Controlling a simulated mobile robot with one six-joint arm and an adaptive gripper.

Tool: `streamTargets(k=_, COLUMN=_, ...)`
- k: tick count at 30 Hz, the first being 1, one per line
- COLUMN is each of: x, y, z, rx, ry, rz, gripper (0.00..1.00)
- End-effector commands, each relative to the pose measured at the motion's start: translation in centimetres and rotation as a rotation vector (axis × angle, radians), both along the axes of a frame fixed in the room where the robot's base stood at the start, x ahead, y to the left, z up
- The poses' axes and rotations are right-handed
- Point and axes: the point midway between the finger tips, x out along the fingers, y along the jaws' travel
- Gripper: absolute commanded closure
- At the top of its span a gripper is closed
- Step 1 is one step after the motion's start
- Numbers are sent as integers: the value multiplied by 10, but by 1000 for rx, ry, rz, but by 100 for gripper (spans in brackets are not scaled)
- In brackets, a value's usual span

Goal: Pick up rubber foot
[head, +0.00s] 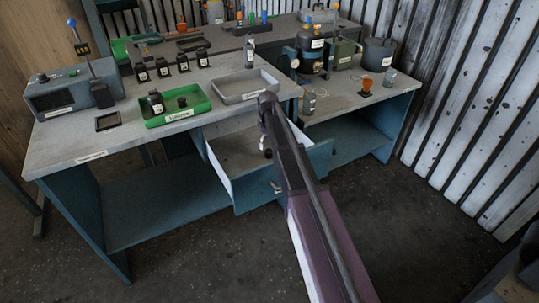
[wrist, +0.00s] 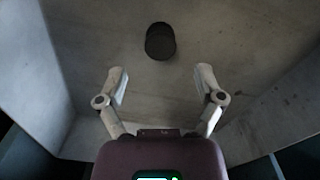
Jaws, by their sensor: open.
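A black round piece, which looks like the rubber foot (wrist: 160,41), lies on the drawer floor ahead of my gripper in the wrist view. My gripper (wrist: 161,82) is open and empty, with its two fingers spread wide and the black piece beyond the fingertips, not between them. In the head view my gripper (head: 262,143) hangs inside the open drawer (head: 225,143), partly hidden by my arm. A small dark spot beside it may be the same piece, but I cannot tell for sure.
The drawer walls stand around my gripper. Above is the workbench (head: 75,140) with a green tray (head: 160,120) holding dark parts, and an empty grey tray (head: 232,97). A black device with a blue top (head: 310,50) stands at the back right.

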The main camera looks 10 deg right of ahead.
Motion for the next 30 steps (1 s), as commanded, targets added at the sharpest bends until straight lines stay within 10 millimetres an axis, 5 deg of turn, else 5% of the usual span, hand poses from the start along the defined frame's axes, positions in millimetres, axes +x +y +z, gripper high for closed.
streamTargets(k=18, x=-2, y=-2, z=-46, rx=0, ry=0, rz=0, gripper=14)
streamTargets(k=30, x=-2, y=-2, z=-49, rx=0, ry=0, rz=0, gripper=14)
